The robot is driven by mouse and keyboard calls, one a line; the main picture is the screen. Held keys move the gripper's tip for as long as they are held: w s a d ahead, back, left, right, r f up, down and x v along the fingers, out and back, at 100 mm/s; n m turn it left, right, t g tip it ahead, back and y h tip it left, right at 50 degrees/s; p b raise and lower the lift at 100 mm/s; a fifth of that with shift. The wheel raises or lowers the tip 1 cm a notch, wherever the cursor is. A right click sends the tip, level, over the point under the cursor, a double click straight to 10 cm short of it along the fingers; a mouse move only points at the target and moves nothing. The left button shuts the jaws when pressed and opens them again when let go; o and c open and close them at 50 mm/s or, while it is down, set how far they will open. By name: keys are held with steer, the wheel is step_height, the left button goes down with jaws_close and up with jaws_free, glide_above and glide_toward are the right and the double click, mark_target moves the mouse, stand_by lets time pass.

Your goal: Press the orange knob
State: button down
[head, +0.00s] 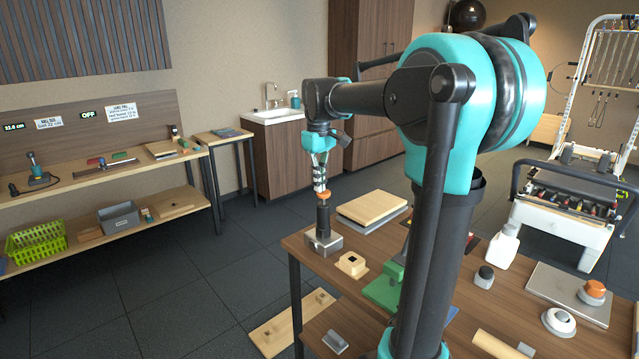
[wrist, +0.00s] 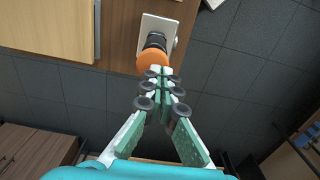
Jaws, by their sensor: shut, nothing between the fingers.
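I cannot tell whether the tips touch the knob. A second orange-topped knob (head: 595,288) stands on a grey plate at the table's right.
On the table (head: 480,322) are stacked boards (head: 371,207), a wooden block with a hole (head: 351,264), a white bottle (head: 502,246) and a white round button (head: 558,321). My arm hides the table's middle. A shelf bench (head: 95,178) stands at left across open floor.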

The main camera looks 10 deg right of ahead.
steer(key=shift+f, duration=1.4)
step_height(320, 180, up, 14)
steer(key=shift+s+a, duration=0.1)
stand_by(0.4)
